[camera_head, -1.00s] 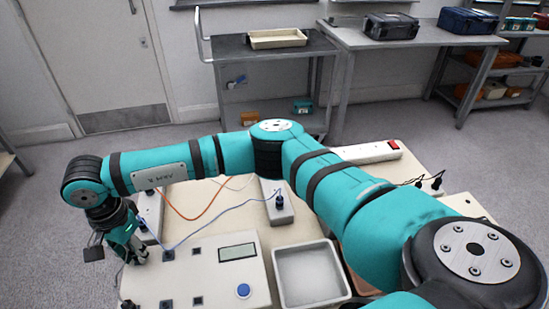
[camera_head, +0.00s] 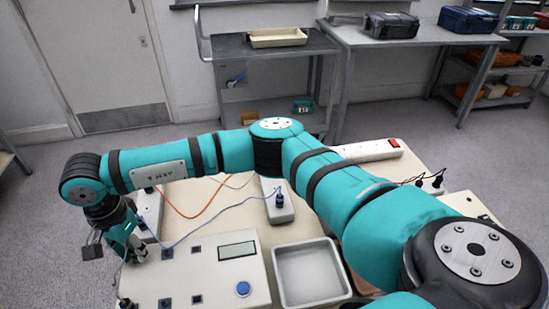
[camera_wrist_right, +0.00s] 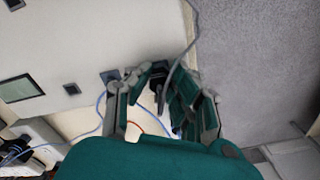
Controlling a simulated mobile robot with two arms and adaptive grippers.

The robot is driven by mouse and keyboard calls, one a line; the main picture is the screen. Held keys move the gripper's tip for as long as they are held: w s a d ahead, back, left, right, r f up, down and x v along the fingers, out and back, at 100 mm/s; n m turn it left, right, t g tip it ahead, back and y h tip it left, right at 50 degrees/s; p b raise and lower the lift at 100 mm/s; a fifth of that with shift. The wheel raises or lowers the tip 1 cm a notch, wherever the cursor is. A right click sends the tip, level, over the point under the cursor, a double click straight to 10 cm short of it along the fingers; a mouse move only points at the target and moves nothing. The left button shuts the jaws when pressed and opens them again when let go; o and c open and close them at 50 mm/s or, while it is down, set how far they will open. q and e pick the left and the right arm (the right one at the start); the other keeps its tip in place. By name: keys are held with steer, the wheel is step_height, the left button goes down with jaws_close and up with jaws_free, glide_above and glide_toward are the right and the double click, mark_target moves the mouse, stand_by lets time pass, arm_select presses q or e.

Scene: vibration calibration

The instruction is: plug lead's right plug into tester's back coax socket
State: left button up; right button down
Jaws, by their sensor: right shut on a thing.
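The tester (camera_head: 215,284) is a cream box with a display and a blue knob; small dark square sockets dot its top. My right gripper (camera_head: 135,254) is low at its back left corner. In the right wrist view the gripper's fingers (camera_wrist_right: 160,76) are closed around a dark plug (camera_wrist_right: 157,68), mostly hidden between them. A grey lead (camera_wrist_right: 191,28) runs from there past the tester's edge. A dark socket (camera_wrist_right: 110,76) shows beside the left finger. I cannot tell whether the plug is inside a socket. My left gripper is out of view.
A blue cable (camera_head: 215,212) runs from near the gripper to a plug (camera_head: 280,201) on a white power strip. An orange cable (camera_head: 185,214) lies behind the tester. An empty pale tray (camera_head: 309,300) stands right of the tester. My right arm spans above the table.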

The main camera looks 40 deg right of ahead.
steer(key=shift+f, duration=0.1)
steer(key=m, duration=0.4)
steer(key=shift+b, duration=0.3)
steer(key=shift+m, duration=0.7)
steer(key=shift+d+m, duration=0.1)
steer(key=shift+m, duration=1.2)
